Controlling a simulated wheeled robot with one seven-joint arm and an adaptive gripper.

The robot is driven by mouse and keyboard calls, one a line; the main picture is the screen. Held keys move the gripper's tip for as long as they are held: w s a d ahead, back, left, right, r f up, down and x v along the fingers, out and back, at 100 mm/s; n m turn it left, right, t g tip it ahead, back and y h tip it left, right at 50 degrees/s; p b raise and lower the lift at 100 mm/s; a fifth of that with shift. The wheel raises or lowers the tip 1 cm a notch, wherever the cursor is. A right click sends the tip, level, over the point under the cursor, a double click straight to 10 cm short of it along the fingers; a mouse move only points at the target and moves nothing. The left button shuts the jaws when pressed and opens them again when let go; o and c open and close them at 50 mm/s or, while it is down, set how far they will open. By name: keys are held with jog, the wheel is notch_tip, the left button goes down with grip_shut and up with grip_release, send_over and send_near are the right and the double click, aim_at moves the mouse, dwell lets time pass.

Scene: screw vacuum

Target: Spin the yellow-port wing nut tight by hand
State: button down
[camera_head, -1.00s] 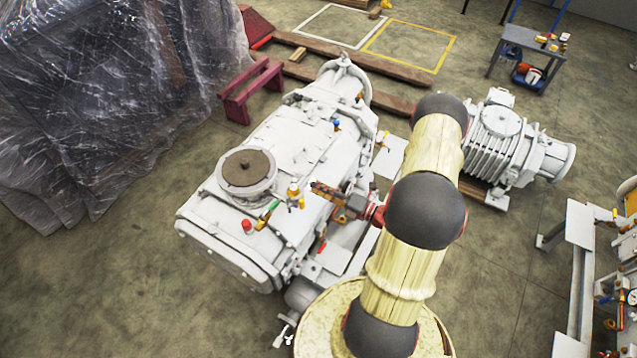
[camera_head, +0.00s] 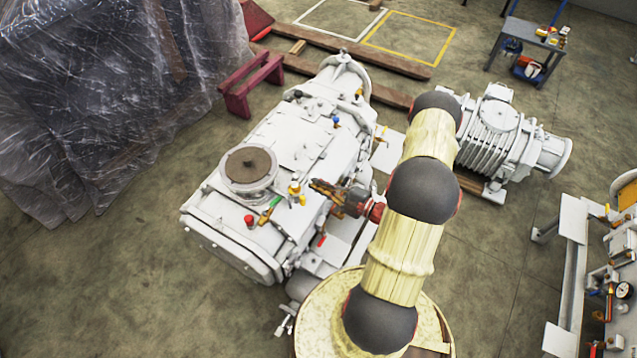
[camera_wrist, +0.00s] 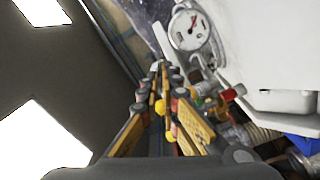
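The white screw vacuum pump (camera_head: 310,150) fills the middle of the head view. A small fitting with a yellow top (camera_head: 295,190) stands on its near right side, beside a green-handled part (camera_head: 272,204). The wing nut itself is too small to make out clearly there. My gripper (camera_head: 314,185) points left, with its tips just right of the yellow fitting and apart from it as far as I can tell. In the wrist view my narrow fingers (camera_wrist: 162,72) come close together at the tips.
A red cap (camera_head: 249,220), a blue-topped fitting (camera_head: 336,121) and a round dark-topped flange (camera_head: 248,168) stand up from the pump. A dial gauge (camera_wrist: 189,30) shows in the wrist view. A second ribbed machine (camera_head: 500,135) stands right of my arm.

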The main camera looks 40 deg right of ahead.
jog(key=shift+m, duration=0.4)
jog(key=c, duration=2)
grip_release()
jog(key=shift+d, duration=0.1)
jog(key=shift+c, duration=0.2)
jog(key=v, duration=1.2)
